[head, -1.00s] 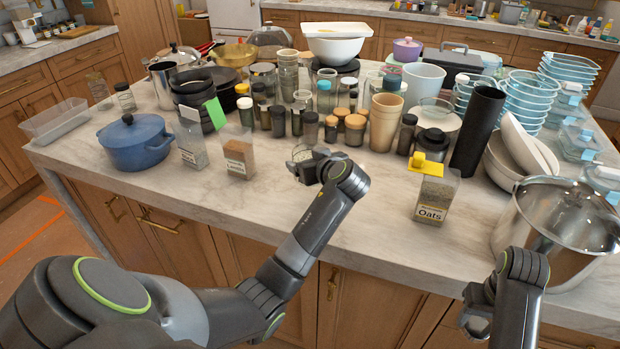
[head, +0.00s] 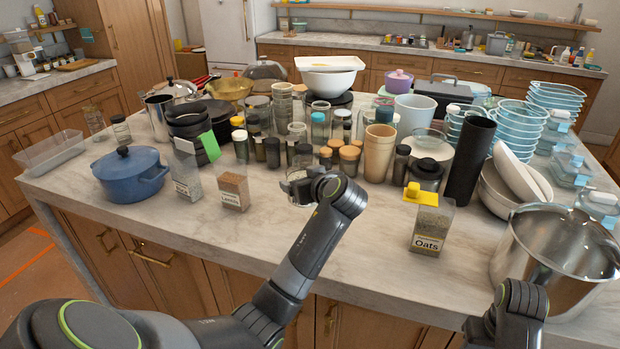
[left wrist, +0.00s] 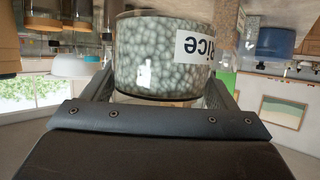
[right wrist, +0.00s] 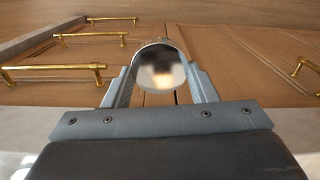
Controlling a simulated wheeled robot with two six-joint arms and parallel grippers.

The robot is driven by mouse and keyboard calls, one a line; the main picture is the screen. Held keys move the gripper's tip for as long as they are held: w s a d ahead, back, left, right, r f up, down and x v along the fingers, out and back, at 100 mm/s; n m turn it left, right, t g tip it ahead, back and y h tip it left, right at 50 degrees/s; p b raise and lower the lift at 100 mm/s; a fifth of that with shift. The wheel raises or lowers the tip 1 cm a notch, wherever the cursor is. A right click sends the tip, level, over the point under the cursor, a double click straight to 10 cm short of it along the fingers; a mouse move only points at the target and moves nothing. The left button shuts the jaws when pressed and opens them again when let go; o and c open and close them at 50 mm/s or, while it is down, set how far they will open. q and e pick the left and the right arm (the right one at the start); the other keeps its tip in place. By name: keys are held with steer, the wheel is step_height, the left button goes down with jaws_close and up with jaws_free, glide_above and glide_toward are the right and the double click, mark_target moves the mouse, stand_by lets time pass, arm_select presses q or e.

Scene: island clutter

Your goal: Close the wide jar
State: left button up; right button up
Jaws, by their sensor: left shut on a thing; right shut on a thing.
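The wide jar (left wrist: 165,52), clear with pale round grains and a "Rice" label, shows upside down in the left wrist view. My left gripper (head: 303,188) is shut on it. In the head view it is at the island's near middle, the jar largely hidden behind the gripper. Whether the jar rests on the counter is unclear. My right gripper (right wrist: 160,85) is shut on a round, shiny metal piece (right wrist: 160,68), possibly a lid. In the head view the right gripper (head: 478,328) is low in front of the island, its fingers mostly hidden.
Right of the left gripper stands an oats container (head: 430,226) with a yellow lid. A large steel pot (head: 552,262) is at right. Left are two labelled containers (head: 232,190) and a blue pot (head: 130,174). Several jars crowd behind. The counter's front strip (head: 350,240) is clear.

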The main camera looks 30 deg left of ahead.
arm_select(q)
steer(key=s+d+r+m+t+h, duration=0.3)
steer(key=s+d+r+m+h, duration=0.1)
steer(key=d, duration=0.5)
steer(key=s+d+r+m+t+h, duration=0.3)
steer(key=s+d+r+m+h, duration=0.2)
steer(key=d, duration=0.4)
steer(key=s+m+h, duration=0.1)
steer(key=m+h, duration=0.1)
steer(key=shift+s+d+m+t, duration=0.2)
steer(key=shift+s+m+t, duration=0.1)
steer(key=shift+m, duration=0.1)
steer(key=s+d+f+m+g+h, duration=0.3)
steer(key=d+f+m+g+h, duration=0.3)
steer(key=f, duration=0.4)
steer(key=s+d+f+m+g+h, duration=0.3)
steer(key=d+f+m+g+h, duration=0.3)
steer(key=m, duration=0.5)
steer(key=shift+s+d+f+g+h, duration=0.35)
steer(key=shift+d+f+h, duration=0.85)
steer(key=shift+f, duration=0.7)
steer(key=shift+d, duration=0.15)
